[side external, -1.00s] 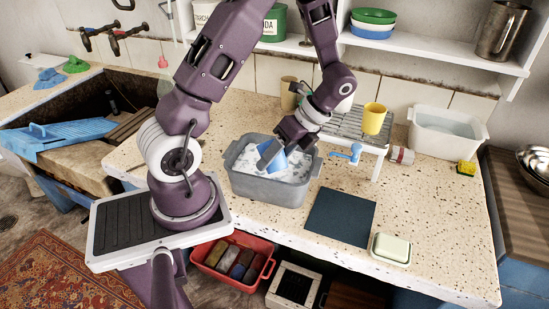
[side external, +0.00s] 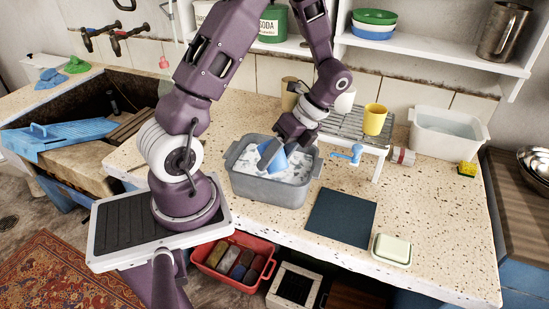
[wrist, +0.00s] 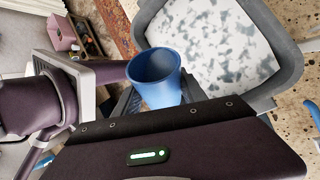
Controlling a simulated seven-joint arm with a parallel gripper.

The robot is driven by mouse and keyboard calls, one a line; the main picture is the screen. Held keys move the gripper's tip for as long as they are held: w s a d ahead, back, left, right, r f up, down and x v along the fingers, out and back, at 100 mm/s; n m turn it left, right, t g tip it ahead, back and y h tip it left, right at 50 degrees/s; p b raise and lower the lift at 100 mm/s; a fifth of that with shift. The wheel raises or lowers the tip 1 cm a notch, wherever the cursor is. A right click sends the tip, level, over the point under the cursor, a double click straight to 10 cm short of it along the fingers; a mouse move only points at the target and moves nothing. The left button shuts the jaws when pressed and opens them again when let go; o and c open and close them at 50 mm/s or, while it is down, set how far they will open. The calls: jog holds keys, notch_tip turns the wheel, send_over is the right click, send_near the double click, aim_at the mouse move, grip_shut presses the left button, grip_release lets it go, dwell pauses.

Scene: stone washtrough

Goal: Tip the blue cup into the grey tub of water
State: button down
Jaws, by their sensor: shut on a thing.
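The blue cup (side external: 274,161) is held over the grey tub (side external: 266,191), low down within its rim. In the side view the cup looks tilted. My gripper (side external: 268,152) comes from above and is shut on the cup, with a grey finger across its side. In the wrist view the cup (wrist: 157,90) stands out beyond my gripper with its round mouth showing. The tub (wrist: 287,50) behind it holds water with patchy white suds. I cannot tell what is in the cup, or whether it touches the water.
A dark mat (side external: 341,217) and a soap dish (side external: 391,250) lie right of the tub. A rack (side external: 350,124) with a yellow cup (side external: 375,119) stands behind, a blue tap-like piece (side external: 347,154) at its front. A white basin (side external: 447,134) is at the back right.

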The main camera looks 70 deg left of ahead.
jog(key=shift+a+m+h, duration=0.15)
jog(key=shift+m+h, duration=0.15)
jog(key=shift+h, duration=0.7)
jog(key=shift+a+f+m+h, duration=0.1)
jog(key=shift+f+m+h, duration=0.15)
jog(key=shift+h, duration=0.75)
jog(key=shift+r, duration=0.1)
